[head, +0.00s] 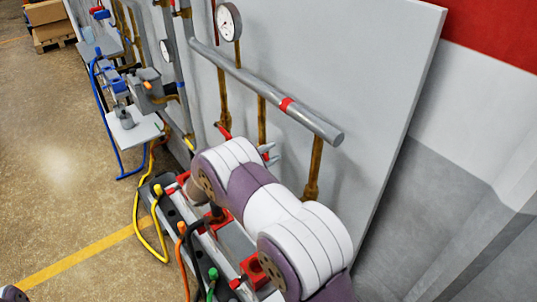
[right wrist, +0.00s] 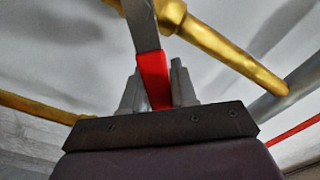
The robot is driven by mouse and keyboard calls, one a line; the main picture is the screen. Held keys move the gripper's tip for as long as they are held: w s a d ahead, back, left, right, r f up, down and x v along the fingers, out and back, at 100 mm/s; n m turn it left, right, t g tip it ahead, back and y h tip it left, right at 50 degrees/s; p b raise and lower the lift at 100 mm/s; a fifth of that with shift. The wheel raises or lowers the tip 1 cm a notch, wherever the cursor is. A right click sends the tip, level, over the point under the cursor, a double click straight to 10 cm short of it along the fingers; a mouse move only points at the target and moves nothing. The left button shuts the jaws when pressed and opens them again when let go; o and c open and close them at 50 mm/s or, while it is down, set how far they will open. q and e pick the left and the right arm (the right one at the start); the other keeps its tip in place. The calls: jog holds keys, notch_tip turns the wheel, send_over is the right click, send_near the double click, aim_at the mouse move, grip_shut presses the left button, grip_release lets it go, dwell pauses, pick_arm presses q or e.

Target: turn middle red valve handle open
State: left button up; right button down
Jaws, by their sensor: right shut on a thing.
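Three brass pipes drop from the grey horizontal pipe on the panel. A red valve handle (right wrist: 154,80) on a grey lever shows in the right wrist view. It sits between the grey fingers of my right gripper (right wrist: 157,88), which is shut on it. In the head view my right gripper (head: 268,153) is at the middle brass pipe (head: 262,120), and my arm hides most of the gripper. Only a bit of red shows there. Another red handle (head: 223,130) is at the left brass pipe, apart from the gripper. My left gripper is out of view.
The grey horizontal pipe (head: 250,80) runs above my right gripper, with a pressure gauge (head: 228,22) above it. A dark manifold with red fittings and coloured hoses (head: 160,225) lies below my right arm. The floor at left is mostly clear.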

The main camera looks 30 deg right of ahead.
jog(key=w+r+n, duration=0.1)
jog(key=n, duration=0.1)
jog(key=shift+n, duration=0.3)
jog(key=c, duration=1)
grip_release()
jog(key=shift+r, duration=0.1)
jog(key=shift+o, duration=0.2)
